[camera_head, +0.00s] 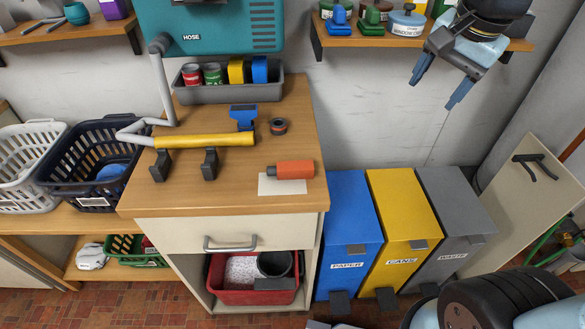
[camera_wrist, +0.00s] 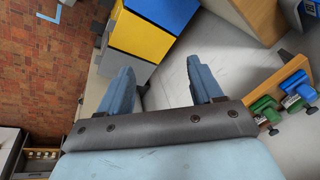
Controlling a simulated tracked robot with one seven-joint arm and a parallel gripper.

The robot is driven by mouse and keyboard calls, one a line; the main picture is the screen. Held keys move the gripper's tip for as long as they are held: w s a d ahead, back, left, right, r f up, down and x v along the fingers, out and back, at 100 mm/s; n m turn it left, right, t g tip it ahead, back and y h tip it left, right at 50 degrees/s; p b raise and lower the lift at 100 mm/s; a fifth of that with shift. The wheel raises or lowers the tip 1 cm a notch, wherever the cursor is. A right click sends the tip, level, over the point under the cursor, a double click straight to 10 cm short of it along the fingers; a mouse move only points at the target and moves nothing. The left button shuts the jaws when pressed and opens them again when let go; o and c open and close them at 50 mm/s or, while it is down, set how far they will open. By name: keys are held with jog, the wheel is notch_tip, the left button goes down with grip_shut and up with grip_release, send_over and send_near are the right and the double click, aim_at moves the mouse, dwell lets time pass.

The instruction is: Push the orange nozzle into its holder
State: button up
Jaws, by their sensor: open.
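The orange nozzle (camera_head: 295,170) lies on its side on the wooden counter top (camera_head: 235,195), near its right edge. Its dark grey end points left and lies over a white card (camera_head: 280,186). A yellow tube (camera_head: 205,141) rests across two black brackets (camera_head: 209,165) to the left and is joined to a grey hose (camera_head: 163,85). I cannot tell which part is the nozzle's holder. My gripper (camera_head: 436,92) is open and empty, high at the right, well apart from the nozzle. In the wrist view its fingers (camera_wrist: 158,68) are spread with nothing between them.
A grey tray (camera_head: 228,94) with cans and blocks stands at the counter's back, below a teal hose box (camera_head: 222,28). A blue tool (camera_head: 243,117) and a small dark ring (camera_head: 278,127) lie nearby. Blue, yellow (camera_head: 400,210) and grey bins stand right. A shelf (camera_head: 350,40) is beside my gripper.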

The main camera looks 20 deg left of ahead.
jog(key=a+f+m+g, duration=0.2)
jog(key=a+f+m, duration=0.2)
jog(key=a, duration=0.9)
jog(key=m+g+h, duration=0.1)
jog(key=m, duration=0.3)
send_over(290, 166)
jog(key=f, duration=1.1)
jog(key=shift+s+f, duration=0.25)
jog(key=shift+f, duration=0.15)
jog(key=shift+w+f, duration=0.15)
jog(key=shift+f, duration=1.5)
jog(key=shift+w+f, duration=0.1)
jog(key=shift+f, duration=1.5)
jog(key=shift+c, duration=0.4)
grip_shut()
